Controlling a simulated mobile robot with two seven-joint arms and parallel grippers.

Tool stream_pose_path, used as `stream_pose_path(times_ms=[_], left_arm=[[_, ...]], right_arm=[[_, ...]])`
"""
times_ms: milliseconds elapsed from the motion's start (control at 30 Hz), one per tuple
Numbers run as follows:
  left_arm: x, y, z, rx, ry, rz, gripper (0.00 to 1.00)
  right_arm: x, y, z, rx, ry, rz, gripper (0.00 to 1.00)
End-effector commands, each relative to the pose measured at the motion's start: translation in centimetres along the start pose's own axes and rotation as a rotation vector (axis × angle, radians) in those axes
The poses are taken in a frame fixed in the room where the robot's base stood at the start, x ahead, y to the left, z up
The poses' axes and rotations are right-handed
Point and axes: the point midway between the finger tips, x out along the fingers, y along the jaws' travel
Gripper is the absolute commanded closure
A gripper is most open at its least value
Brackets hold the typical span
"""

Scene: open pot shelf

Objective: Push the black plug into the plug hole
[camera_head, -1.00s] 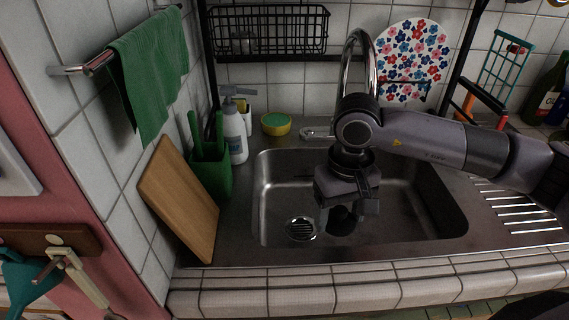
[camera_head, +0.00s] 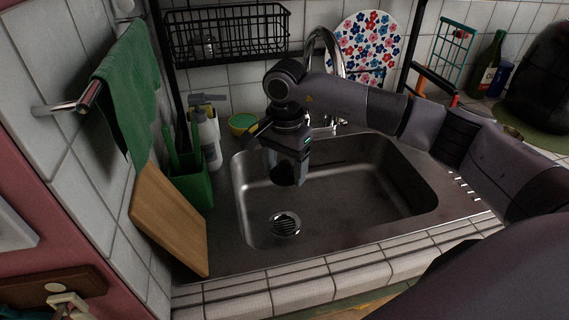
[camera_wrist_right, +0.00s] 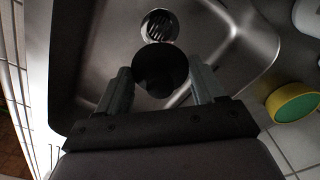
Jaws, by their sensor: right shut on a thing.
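The black plug (camera_wrist_right: 160,70) is a round dark piece held between the two fingers of my right gripper (camera_wrist_right: 160,88). In the head view the right gripper (camera_head: 287,172) hangs over the left part of the sink, with the plug (camera_head: 285,178) dark below it. The plug hole (camera_head: 284,224) is a round metal drain in the sink floor, uncovered. In the wrist view the hole (camera_wrist_right: 160,25) shows just past the plug, partly hidden by it. The plug is apart from the hole. My left gripper is not in view.
The steel sink (camera_head: 400,208) is otherwise empty. The faucet (camera_head: 326,60) stands behind my arm.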

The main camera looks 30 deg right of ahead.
Motion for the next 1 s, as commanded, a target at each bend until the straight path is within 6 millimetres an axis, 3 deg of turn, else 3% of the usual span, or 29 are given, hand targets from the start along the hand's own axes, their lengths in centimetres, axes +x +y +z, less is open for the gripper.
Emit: stream_pose_path(times_ms=[1000], left_arm=[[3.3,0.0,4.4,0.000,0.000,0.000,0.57]], right_arm=[[9.0,0.0,0.1,-0.004,0.000,0.000,0.62]])
